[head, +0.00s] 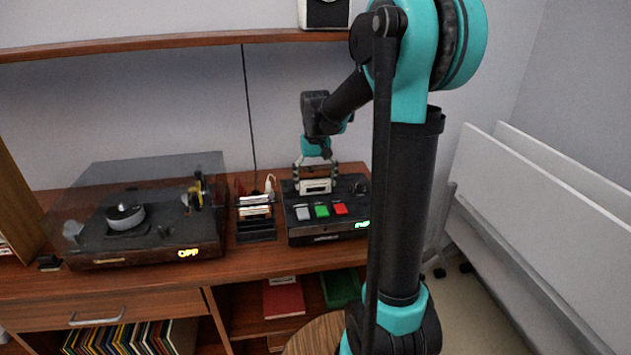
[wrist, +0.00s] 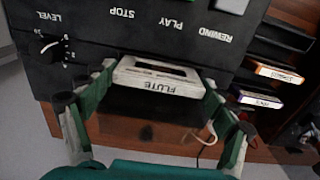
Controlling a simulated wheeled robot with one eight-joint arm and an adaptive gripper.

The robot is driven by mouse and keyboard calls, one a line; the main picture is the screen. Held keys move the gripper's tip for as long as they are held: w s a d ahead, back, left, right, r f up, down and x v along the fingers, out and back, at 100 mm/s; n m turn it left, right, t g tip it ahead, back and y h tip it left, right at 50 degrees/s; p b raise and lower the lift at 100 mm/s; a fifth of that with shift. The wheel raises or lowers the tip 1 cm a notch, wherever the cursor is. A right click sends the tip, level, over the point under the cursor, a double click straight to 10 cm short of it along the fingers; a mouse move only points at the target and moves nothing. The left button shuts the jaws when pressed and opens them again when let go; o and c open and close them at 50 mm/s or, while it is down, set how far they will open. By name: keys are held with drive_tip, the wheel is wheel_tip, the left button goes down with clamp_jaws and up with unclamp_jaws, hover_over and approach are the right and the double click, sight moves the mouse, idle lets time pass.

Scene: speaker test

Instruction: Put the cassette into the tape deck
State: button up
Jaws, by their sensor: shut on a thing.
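The cassette (wrist: 155,88) is white with a dark window and reads FLUTE. My gripper (wrist: 160,82) is shut on it, one finger at each side, in the wrist view. In the head view my gripper (head: 315,168) points down and holds the cassette (head: 316,186) over the top of the tape deck (head: 328,229). The deck is a black box with grey, green and red buttons and a lit green display. In the wrist view the deck (wrist: 95,40) shows the words LEVEL, STOP, PLAY and REWIND upside down. I cannot tell whether the cassette touches the deck.
A black rack (head: 257,231) with other cassettes stands just left of the deck. A turntable (head: 145,240) with a clear lid and an OFF display sits further left. A shelf (head: 150,43) crosses above. A slanted white panel (head: 545,215) stands at the right.

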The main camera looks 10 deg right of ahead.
drive_tip(key=shift+f, duration=0.95)
idle(0.5)
drive_tip(key=o, duration=1)
drive_tip(key=shift+r, duration=2.5)
